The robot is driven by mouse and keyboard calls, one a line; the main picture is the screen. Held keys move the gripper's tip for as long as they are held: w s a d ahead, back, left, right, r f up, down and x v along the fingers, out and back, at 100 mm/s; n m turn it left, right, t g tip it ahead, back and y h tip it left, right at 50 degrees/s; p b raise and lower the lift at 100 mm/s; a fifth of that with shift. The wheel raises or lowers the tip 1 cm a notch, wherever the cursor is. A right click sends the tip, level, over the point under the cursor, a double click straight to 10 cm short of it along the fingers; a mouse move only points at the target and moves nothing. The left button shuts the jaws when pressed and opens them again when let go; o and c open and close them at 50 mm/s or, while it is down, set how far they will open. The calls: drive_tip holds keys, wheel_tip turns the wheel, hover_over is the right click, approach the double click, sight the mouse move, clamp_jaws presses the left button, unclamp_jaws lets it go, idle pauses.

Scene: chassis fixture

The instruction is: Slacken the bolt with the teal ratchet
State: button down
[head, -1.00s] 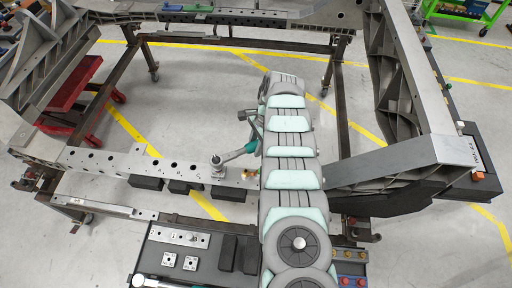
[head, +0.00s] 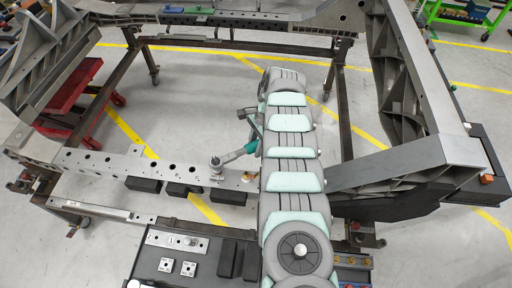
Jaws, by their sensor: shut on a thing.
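The teal ratchet (head: 237,153) has a teal grip and a grey metal shaft. Its head (head: 216,166) sits over a bolt position on the light grey, holed chassis beam (head: 100,163). The bolt itself is hidden under the head. My gripper (head: 254,136), at the left side of my arm, is shut on the ratchet's teal grip end. The fingers are small in this view and partly covered by the arm. The ratchet slants from its head up to the right.
A brass-coloured fitting (head: 246,177) is on the beam right of the ratchet head. Black blocks (head: 185,190) sit along the beam's front. A dark bench (head: 152,263) with plates stands in front. A large angled grey frame (head: 400,160) rises at the right.

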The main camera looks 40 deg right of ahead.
drive_tip(key=shift+w+n+b, duration=0.4)
drive_tip(key=shift+w+b, duration=0.1)
drive_tip(key=shift+b, duration=2.5)
drive_tip(key=shift+r+p, duration=0.95)
drive_tip(key=shift+r, duration=0.25)
drive_tip(key=shift+r+p, duration=1.65)
drive_tip(key=shift+r, duration=0.75)
drive_tip(key=shift+s, duration=0.15)
